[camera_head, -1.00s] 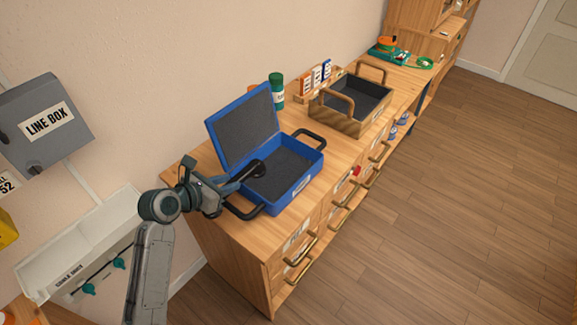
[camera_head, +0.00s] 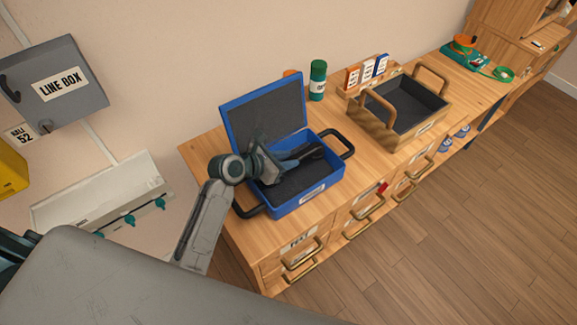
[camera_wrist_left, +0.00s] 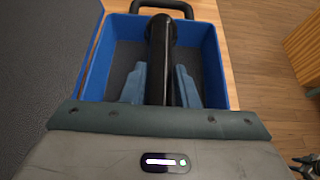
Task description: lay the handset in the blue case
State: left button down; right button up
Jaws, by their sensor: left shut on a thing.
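The blue case (camera_head: 306,204) stands open on the wooden cabinet, its grey-lined lid (camera_head: 265,108) raised toward the wall. My left gripper (camera_head: 300,152) reaches over the case and is shut on the black handset (camera_head: 312,150). In the left wrist view the handset (camera_wrist_left: 160,50) runs lengthwise between the two fingers, within the outline of the blue walls (camera_wrist_left: 216,70). Its round far end lies close to the far wall, by the black handle. I cannot tell whether the handset touches the lining.
A wooden tray (camera_head: 376,132) with two handles stands right of the case. A green bottle (camera_head: 318,80) and a rack of small boxes (camera_head: 368,72) stand behind. A grey line box (camera_head: 52,84) hangs on the wall at left. Bare cabinet top separates case and tray.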

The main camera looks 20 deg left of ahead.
pick_arm(q)
jog(key=shift+w+f, duration=0.1)
jog(key=shift+f, duration=1.95)
jog(key=shift+d+f, duration=0.1)
jog(key=c, duration=1.1)
grip_release()
jog(key=shift+b+v, duration=0.55)
jog(key=shift+v, duration=5.5)
